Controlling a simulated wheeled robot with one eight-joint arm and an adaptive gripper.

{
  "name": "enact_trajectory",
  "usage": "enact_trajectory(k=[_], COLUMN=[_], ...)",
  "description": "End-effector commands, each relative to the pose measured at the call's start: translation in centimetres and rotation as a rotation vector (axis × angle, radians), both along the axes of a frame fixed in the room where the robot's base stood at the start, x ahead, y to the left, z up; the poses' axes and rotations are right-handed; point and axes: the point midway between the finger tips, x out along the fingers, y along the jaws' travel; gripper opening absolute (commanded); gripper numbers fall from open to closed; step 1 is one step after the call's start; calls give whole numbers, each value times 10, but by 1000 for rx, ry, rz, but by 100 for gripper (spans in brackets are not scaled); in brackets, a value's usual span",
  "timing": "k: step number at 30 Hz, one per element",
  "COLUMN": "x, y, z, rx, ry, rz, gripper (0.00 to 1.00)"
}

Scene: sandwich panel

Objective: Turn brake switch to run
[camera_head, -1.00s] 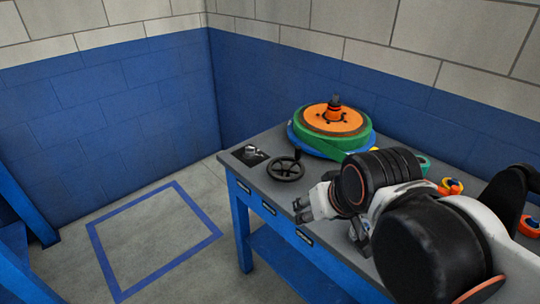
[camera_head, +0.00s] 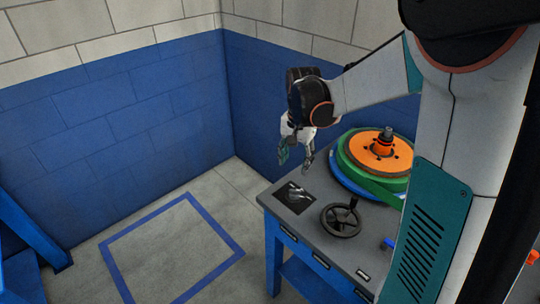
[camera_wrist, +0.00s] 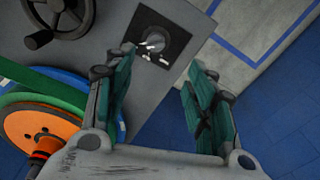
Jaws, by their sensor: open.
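The brake switch (camera_head: 294,195) is a black square plate with a pale-marked knob, set in the grey tabletop near its left corner. It also shows in the wrist view (camera_wrist: 154,43), just beyond my fingertips, nearer the left finger. The knob's exact setting is too small to read. My gripper (camera_head: 296,159) hangs with its fingers downward, above and behind the switch in the head view. In the wrist view my gripper (camera_wrist: 161,64) has its two teal-padded fingers spread wide with nothing between them. It appears apart from the switch.
A black handwheel (camera_head: 341,219) with an upright crank stands right of the switch. A stack of green, blue and orange discs (camera_head: 350,178) sits behind it. The grey table (camera_head: 310,233) ends just left of the switch. Open floor (camera_head: 170,250) lies beyond, with blue walls behind.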

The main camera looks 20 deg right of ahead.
Motion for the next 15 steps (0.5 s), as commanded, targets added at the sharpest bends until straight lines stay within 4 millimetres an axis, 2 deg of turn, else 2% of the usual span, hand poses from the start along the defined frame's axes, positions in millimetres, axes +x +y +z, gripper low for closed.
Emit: enact_trajectory(k=[3, 10, 15], x=[9, 12, 12], y=[-8, -12, -11], z=[-8, -24, -51], rx=[8, 12, 12], ry=[32, 51, 50], rz=[-46, -74, -73], gripper=[50, 50, 50])
